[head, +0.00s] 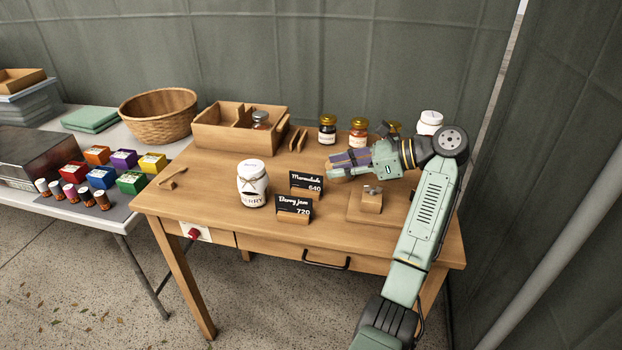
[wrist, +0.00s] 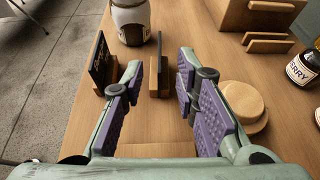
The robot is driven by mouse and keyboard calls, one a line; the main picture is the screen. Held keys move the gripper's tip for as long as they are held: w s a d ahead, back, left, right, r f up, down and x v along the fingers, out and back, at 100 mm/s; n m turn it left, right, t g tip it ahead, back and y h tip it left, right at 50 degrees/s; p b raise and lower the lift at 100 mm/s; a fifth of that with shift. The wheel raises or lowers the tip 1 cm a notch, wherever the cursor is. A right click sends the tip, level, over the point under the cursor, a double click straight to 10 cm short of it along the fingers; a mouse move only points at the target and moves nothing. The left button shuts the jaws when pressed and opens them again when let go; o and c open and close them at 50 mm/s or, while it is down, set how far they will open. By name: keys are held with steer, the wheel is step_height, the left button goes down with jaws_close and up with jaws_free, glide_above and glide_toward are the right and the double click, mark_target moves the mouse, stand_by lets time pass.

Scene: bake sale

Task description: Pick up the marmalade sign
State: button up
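The marmalade sign (head: 307,180) is a small black card reading "Marmalade 640" in a wooden base. It stands upright on the wooden table, behind the berry jam sign (head: 294,205). In the wrist view the marmalade sign (wrist: 158,80) shows edge-on, ahead and in line with the gap between my fingers. The berry jam sign (wrist: 101,65) stands left of that gap. My gripper (head: 337,164) is open and empty, just right of the marmalade sign in the head view. Its purple-padded fingers (wrist: 168,78) are spread; I see no contact with the sign.
A white-lidded jar (head: 252,184) stands left of the signs, beyond them in the wrist view. A round wooden piece (wrist: 244,102) lies beside my right finger. Small jars (head: 327,130) and a wooden organizer (head: 222,128) stand at the back.

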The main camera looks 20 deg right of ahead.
mark_target(302, 176)
steer(key=x, duration=0.5)
steer(key=shift+p, duration=0.3)
steer(key=shift+p+x, duration=0.6)
steer(key=shift+x, duration=2.05)
steer(key=shift+f, duration=0.2)
steer(key=shift+c, duration=0.6)
jaws_close()
